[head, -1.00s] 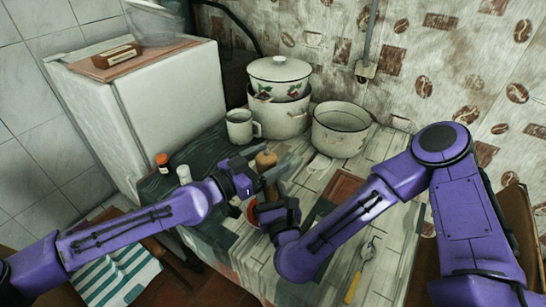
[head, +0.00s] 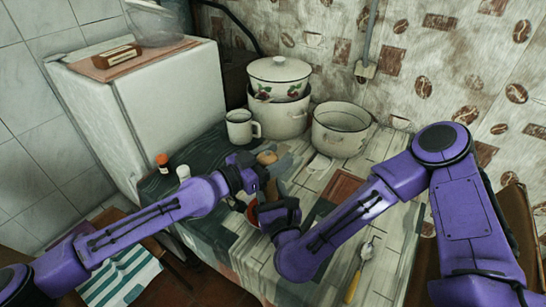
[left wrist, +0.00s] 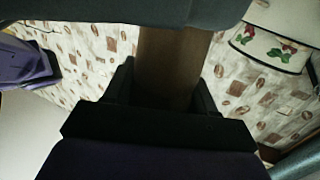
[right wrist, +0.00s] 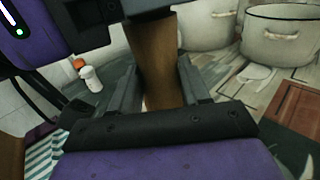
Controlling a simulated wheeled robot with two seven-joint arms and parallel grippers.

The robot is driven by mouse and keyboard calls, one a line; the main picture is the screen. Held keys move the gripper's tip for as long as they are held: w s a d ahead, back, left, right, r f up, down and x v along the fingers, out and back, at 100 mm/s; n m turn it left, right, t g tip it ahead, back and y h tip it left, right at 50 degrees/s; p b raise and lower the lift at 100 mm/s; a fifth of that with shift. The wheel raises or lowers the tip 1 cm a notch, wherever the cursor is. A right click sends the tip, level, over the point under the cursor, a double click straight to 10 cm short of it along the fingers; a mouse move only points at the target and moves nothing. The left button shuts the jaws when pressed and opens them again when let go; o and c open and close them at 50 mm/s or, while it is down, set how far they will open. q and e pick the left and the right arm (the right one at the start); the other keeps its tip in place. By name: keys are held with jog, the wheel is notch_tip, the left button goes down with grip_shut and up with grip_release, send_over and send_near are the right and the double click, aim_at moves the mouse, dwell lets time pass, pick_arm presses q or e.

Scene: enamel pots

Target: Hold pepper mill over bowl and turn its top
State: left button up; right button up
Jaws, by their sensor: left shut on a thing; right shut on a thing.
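The pepper mill is brown wood; its rounded top (head: 267,157) shows just beyond my left gripper (head: 264,175) in the head view. My left gripper is shut on the upper part of the mill, and the wood (left wrist: 168,65) stands between its fingers in the left wrist view. My right gripper (head: 277,213) is lower and shut on the mill's body, which shows as a brown column (right wrist: 157,60) in the right wrist view. The bowl (head: 252,212), with a reddish rim, is below and mostly hidden by the grippers. The mill's lower end is hidden.
A white mug (head: 240,127), stacked pots (head: 283,115) and an open enamel pot (head: 341,135) stand behind. Two small bottles (head: 163,162) are at left. A brown board (head: 343,187) and a yellow-handled spoon (head: 358,273) lie at right.

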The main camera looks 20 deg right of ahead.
pick_arm(q)
jog(key=m+g, duration=0.1)
jog(key=g, duration=0.1)
jog(key=m+g, duration=0.1)
jog(key=g, duration=0.1)
jog(key=shift+s+a+f+m+h, duration=0.1)
jog(key=shift+s+m+h, duration=0.1)
jog(key=shift+m+h, duration=0.15)
jog(key=m+g, duration=0.2)
jog(key=g, duration=0.1)
jog(key=m+g+y, duration=0.1)
jog(key=g, duration=0.2)
jog(key=s+m+g, duration=0.1)
jog(key=m+g, duration=0.1)
jog(key=g, duration=0.1)
jog(key=shift+m, duration=0.35)
jog(key=shift+a+m+g+y, duration=0.15)
jog(key=shift+m+g+y, duration=0.6)
jog(key=shift+g, duration=0.35)
jog(key=shift+s+a, duration=0.1)
jog(key=o, duration=1)
jog(key=v, duration=0.7)
jog(key=shift+a, duration=0.2)
